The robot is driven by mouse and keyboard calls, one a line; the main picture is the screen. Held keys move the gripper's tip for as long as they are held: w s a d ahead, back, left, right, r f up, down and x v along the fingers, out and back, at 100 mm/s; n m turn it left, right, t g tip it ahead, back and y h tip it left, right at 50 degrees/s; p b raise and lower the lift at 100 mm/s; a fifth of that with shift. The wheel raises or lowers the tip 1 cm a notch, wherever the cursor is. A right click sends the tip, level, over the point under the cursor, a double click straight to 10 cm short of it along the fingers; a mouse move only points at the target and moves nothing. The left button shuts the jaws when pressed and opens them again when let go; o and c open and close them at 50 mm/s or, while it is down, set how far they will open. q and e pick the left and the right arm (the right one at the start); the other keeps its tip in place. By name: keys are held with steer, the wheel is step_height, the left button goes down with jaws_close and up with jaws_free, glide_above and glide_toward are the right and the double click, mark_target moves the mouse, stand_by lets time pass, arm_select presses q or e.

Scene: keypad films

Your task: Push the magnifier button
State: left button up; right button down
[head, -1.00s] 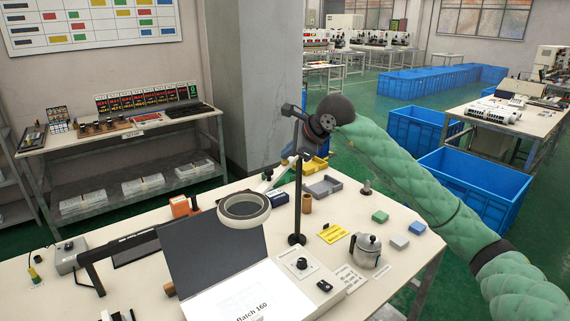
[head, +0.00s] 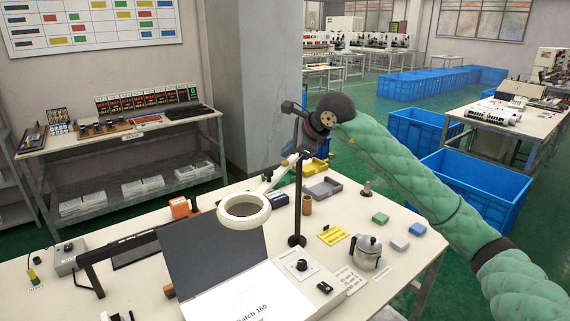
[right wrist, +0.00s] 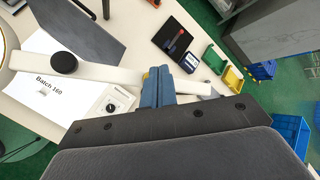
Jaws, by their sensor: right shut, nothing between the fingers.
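The magnifier (head: 243,208) is a white ring lens on a jointed arm over the table, left of a dark post. A white plate with a black knob (head: 301,265) lies near the post's foot, its print too small to read. The plate also shows in the right wrist view (right wrist: 114,103). My right gripper (head: 287,149) is beside the upper post, partly hidden by it, above the table. Its blue fingers (right wrist: 158,83) are shut and empty, seen over the magnifier's white arm (right wrist: 110,70). My left gripper is not in view.
A dark laptop-like panel (head: 205,255) and a sheet marked Batch 160 lie at the front. A metal pot (head: 366,250), a yellow card (head: 332,235) and small blocks stand to the right. Trays (head: 323,188) lie behind the post. Blue crates (head: 480,190) stand on the floor.

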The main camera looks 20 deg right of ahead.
steer(key=shift+r, duration=0.3)
steer(key=shift+r, duration=0.1)
step_height(320, 180, up, 6)
steer(key=shift+f+p, duration=0.1)
steer(key=shift+p, duration=0.4)
stand_by(0.4)
